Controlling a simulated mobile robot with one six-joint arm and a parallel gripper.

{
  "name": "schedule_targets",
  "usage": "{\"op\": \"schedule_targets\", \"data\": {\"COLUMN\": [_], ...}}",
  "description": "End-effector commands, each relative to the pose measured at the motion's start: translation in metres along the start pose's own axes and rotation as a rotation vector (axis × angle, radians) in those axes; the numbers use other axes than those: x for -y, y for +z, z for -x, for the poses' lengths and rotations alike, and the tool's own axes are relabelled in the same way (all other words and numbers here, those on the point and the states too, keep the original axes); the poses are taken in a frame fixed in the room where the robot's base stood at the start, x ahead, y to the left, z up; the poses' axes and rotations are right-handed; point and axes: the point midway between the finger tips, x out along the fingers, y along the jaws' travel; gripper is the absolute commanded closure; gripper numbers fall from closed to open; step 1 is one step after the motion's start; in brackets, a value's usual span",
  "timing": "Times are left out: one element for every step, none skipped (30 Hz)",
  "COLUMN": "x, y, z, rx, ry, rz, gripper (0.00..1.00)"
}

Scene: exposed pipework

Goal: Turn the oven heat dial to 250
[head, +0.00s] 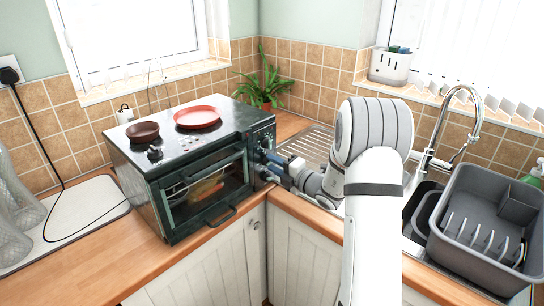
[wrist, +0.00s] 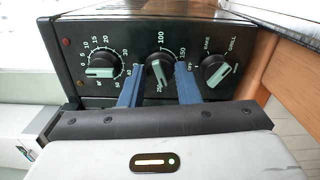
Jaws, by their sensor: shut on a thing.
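The dark green oven (head: 185,185) stands on the wooden counter, its control panel facing right in the head view. In the wrist view the panel has three dials with pale green grips. The heat dial (wrist: 158,73) is the middle one, marked 100 at the top and 150 at upper right. Its grip slants from upper left to lower right; its exact setting is not readable. My gripper (wrist: 160,69) has its blue fingers on both sides of this dial, shut on it. In the head view my gripper (head: 266,161) is at the oven's right side, and the heat dial is hidden.
The timer dial (wrist: 101,66) is left of the heat dial and the bake/grill dial (wrist: 216,71) is close on the right. A red plate (head: 197,117) and brown bowl (head: 142,132) sit on the oven. A grey dish rack (head: 485,215) is right of the sink.

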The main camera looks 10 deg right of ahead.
Motion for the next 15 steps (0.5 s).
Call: {"op": "schedule_targets", "data": {"x": [-0.0007,-0.0004,0.0001,0.0002,0.0003,0.0005,0.0009,0.0013,0.0014,0.0015,0.0015,0.0018,0.0021,0.0024,0.0028], "y": [-0.0020,-0.0021,-0.0022,-0.0022,-0.0022,-0.0022,-0.0022,-0.0023,-0.0023,-0.0023,-0.0023,-0.0023,-0.0024,-0.0024,-0.0025], "z": [0.0007,0.0007,0.0006,0.0006,0.0006,0.0006,0.0006,0.0006,0.0006,0.0006,0.0005,0.0005,0.0005,0.0005,0.0005], "rx": [-0.005,-0.005,-0.004,-0.004,-0.004,-0.003,-0.003,-0.003,-0.003,-0.003,-0.003,-0.003,-0.003,-0.003,-0.003], "ry": [-0.009,-0.009,-0.009,-0.010,-0.009,-0.010,-0.010,-0.010,-0.009,-0.009,-0.008,-0.008,-0.008,-0.008,-0.008], "rz": [-0.045,-0.070,-0.101,-0.123,-0.145,-0.171,-0.192,-0.209,-0.233,-0.247,-0.262,-0.280,-0.291,-0.303,-0.316], "gripper": [0.94,0.94,0.94,0.94,0.94,0.94,0.94,0.94,0.94,0.94,0.94,0.94,0.94,0.94,0.94]}}
